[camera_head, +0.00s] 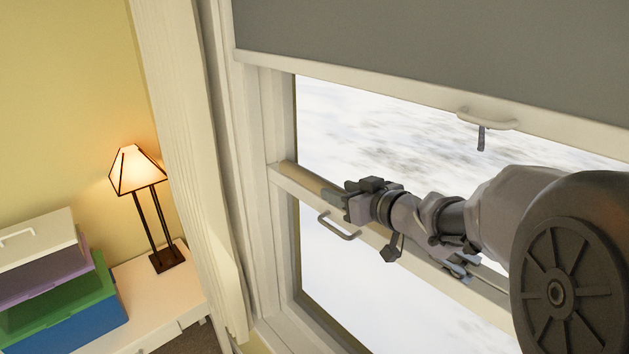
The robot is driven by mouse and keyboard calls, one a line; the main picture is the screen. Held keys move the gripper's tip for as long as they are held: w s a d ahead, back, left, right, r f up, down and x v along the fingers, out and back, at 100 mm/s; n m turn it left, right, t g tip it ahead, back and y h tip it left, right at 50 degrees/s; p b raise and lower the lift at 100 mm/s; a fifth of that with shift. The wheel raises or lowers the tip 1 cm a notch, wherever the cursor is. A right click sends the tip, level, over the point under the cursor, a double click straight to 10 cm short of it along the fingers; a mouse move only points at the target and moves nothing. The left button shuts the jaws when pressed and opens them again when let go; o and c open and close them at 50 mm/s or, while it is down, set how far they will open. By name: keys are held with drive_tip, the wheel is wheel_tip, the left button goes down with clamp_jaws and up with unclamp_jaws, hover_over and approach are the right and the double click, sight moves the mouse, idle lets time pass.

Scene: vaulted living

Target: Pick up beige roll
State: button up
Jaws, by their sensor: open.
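A long tan piece that looks like the beige roll (303,179) lies along the window's middle rail. Its right end meets the tips of my gripper (335,199) in the picture. My gripper reaches in from the right, its fingers pointing left along the rail. It is open. I cannot tell whether the end of the roll is between the fingers or just behind them. The gripper hides whatever lies farther right along the roll.
The window frame (281,112) stands close around my gripper. A handle (338,226) sticks out below the rail, and another handle (487,119) hangs above. At left, a lit lamp (137,172) and stacked boxes (62,302) stand on a white table (160,298).

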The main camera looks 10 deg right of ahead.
drive_tip(key=shift+w+a+f, duration=0.2)
drive_tip(key=shift+w, duration=0.3)
drive_tip(key=shift+s+r, duration=0.25)
drive_tip(key=shift+s, duration=0.3)
drive_tip(key=shift+c, duration=1.4)
drive_tip(key=shift+f, duration=0.1)
clamp_jaws()
